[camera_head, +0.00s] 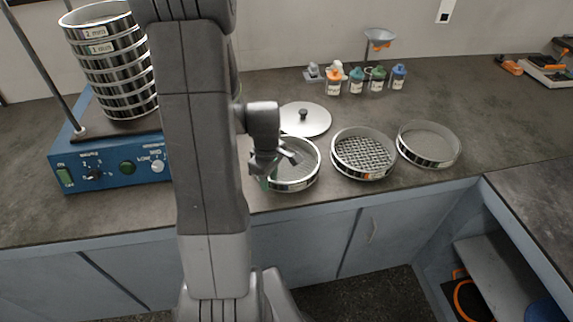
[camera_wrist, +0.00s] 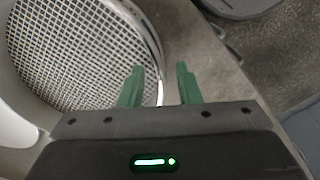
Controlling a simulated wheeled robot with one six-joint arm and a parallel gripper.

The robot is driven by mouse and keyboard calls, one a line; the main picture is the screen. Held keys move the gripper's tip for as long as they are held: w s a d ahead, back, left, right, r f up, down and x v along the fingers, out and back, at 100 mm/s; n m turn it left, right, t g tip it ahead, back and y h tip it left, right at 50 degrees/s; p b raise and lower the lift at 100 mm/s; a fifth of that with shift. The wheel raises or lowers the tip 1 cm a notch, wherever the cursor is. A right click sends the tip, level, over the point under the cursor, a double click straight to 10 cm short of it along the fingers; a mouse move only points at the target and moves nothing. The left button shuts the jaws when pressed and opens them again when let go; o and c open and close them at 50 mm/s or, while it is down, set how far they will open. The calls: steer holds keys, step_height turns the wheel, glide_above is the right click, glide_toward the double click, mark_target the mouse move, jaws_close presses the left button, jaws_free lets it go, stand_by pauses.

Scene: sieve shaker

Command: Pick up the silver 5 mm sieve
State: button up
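Three silver round sieves lie in a row on the counter: a left one (camera_head: 300,183), a middle one with coarser mesh (camera_head: 363,175) and a right one with fine mesh (camera_head: 430,160). I cannot read their size labels, so which is 5 mm is unclear. My gripper (camera_head: 268,174) is at the left sieve's near left rim. In the wrist view my gripper (camera_wrist: 158,84) is open, with one green finger over the mesh side and the other outside the rim of the sieve (camera_wrist: 80,45). Whether the fingers touch the rim cannot be told.
A blue shaker (camera_head: 112,165) with a stack of sieves (camera_head: 115,75) stands at the left. A silver lid (camera_head: 310,120) lies behind the left sieve. Several small bottles (camera_head: 356,80) and a funnel stand (camera_head: 380,38) are at the back. The counter's front edge is close to the sieves.

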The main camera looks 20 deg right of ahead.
steer(key=shift+f, duration=0.45)
jaws_close()
